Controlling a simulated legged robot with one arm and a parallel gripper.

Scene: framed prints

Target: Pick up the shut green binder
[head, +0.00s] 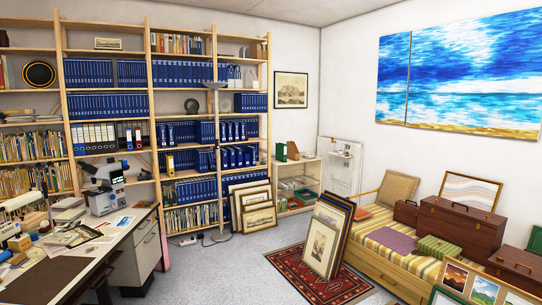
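A dark green upright thing (281,152), which looks like a shut binder, stands on top of the low wooden shelf unit (310,172) in the far corner. A brown upright thing (293,151) stands right beside it. It is small and far off, so its details cannot be told. My gripper is not in view.
A tall bookcase (152,120) of blue volumes lines the back wall. A desk (128,240) with a microscope (103,185) is at left. Framed prints lean at mid-floor (326,240) and by the bookcase (253,207). A daybed (375,262) holds cases. Grey floor (225,270) is open between.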

